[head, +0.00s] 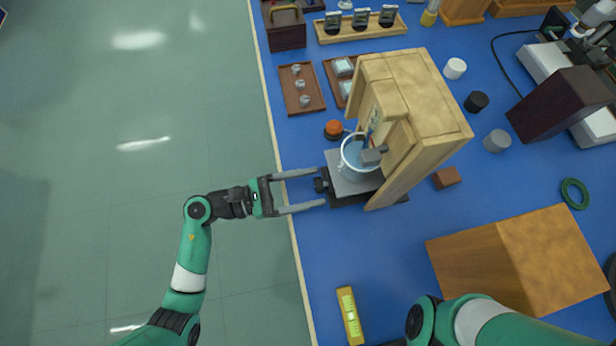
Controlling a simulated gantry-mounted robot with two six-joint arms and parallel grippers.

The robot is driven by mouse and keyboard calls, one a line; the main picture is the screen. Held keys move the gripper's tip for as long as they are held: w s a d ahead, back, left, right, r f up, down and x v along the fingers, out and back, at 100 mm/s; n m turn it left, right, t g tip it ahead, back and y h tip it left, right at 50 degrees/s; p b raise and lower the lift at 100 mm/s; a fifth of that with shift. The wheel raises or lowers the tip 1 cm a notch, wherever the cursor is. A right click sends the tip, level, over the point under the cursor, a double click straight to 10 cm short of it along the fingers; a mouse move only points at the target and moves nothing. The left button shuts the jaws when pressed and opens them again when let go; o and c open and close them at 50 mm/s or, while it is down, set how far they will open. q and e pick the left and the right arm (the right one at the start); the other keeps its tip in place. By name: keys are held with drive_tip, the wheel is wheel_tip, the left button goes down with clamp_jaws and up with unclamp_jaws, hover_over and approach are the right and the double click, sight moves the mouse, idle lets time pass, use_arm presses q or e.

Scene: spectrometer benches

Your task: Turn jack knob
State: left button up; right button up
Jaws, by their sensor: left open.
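The jack knob (320,184) is a small black knob on the left side of a lab jack. The jack has a grey top plate (343,186) and a dark base, and stands partly under a wooden frame (430,125). A clear glass vessel (356,158) with bluish contents sits on the plate. My left gripper (324,187) comes in from the left and is open, with one finger on each side of the knob in the picture. I cannot tell whether a finger touches it. My right arm shows at the bottom right, but its gripper is out of view.
An orange-topped object (333,129) stands just behind the jack. A brown tray (301,88) with several small metal pieces lies farther back. A yellow level (350,315) lies near the front edge, and a wooden box (515,262) stands at right. Blue bench between them is clear.

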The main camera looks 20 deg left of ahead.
use_arm(q)
clamp_jaws()
drive_tip(key=shift+r, duration=0.1)
idle(0.3)
drive_tip(key=n+p, duration=0.3)
drive_tip(key=p, duration=0.1)
drive_tip(key=shift+r+n, duration=0.15)
drive_tip(key=shift+n, duration=0.25)
drive_tip(key=shift+n+p, duration=1.15)
drive_tip(key=shift+n, duration=0.45)
drive_tip(key=shift+f, duration=0.2)
